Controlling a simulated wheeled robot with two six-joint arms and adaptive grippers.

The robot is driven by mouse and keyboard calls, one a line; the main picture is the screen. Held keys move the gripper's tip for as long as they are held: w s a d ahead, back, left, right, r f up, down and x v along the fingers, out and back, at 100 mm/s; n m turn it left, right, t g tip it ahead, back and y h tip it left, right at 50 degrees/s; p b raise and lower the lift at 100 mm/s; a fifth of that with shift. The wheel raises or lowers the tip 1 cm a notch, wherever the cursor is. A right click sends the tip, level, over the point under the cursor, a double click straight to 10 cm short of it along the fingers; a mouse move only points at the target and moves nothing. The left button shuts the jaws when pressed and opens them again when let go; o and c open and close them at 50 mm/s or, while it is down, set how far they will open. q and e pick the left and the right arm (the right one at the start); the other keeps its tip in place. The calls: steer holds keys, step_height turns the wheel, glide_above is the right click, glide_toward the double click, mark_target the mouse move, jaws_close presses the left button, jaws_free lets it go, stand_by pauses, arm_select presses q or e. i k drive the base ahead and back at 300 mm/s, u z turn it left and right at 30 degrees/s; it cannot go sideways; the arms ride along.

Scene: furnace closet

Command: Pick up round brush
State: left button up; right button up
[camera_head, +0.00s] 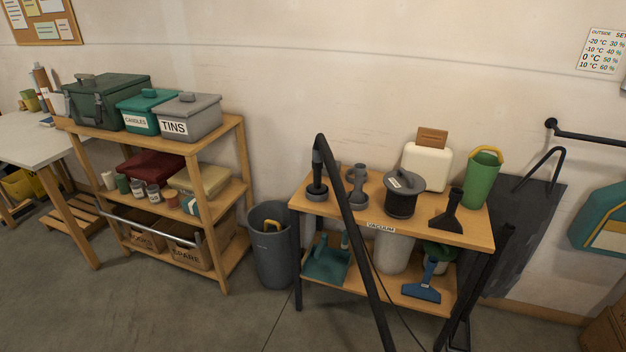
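A dark round-based piece with an upright neck (317,192) stands at the left end of the wooden table (470,238); it may be the round brush. A grey piece with a round base (357,196) stands just to its right, and I cannot tell for certain which of the two is the brush. A black bent tube passes in front of the left piece, partly hiding it. I can make out no gripper fingers in the head view.
A dark lidded canister (401,201), a flat black nozzle (447,214) and a green container (481,182) share the tabletop. The black tube (350,231) and another slanting bar (480,280) cross before the table. A grey bin (272,255) stands left.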

mark_target(317, 188)
steer(key=z, duration=0.95)
steer(key=i, duration=0.95)
steer(key=z, duration=0.5)
steer(key=i, duration=0.95)
steer(key=u, duration=0.65)
